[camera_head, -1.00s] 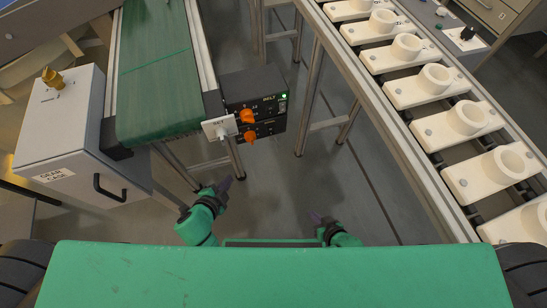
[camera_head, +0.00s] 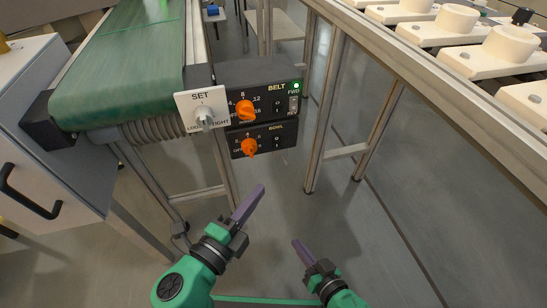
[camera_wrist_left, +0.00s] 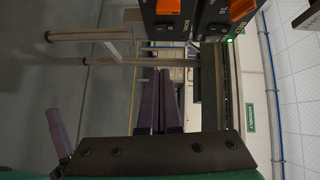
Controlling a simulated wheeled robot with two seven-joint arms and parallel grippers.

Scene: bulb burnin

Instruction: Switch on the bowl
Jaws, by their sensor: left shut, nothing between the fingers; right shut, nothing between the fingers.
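The bowl control box (camera_head: 262,142) is the lower black panel, marked BOWL, with an orange knob (camera_head: 249,147) and a small rocker switch (camera_head: 277,142). It hangs under the belt control box (camera_head: 262,100), which has its own orange knob (camera_head: 245,110) and a lit green lamp. Both boxes also show sideways at the top of the left wrist view, the bowl box (camera_wrist_left: 172,28) on the left. My left gripper (camera_head: 250,205) is shut and empty, below the bowl box and apart from it. My right gripper (camera_head: 299,247) is shut and empty, lower and to the right.
A white SET plate (camera_head: 203,110) with a grey knob sits left of the boxes, at the end of the green conveyor (camera_head: 135,70). A grey cabinet (camera_head: 45,130) stands at the left. A metal frame (camera_head: 330,110) carries white fixtures at the right. Floor below the boxes is clear.

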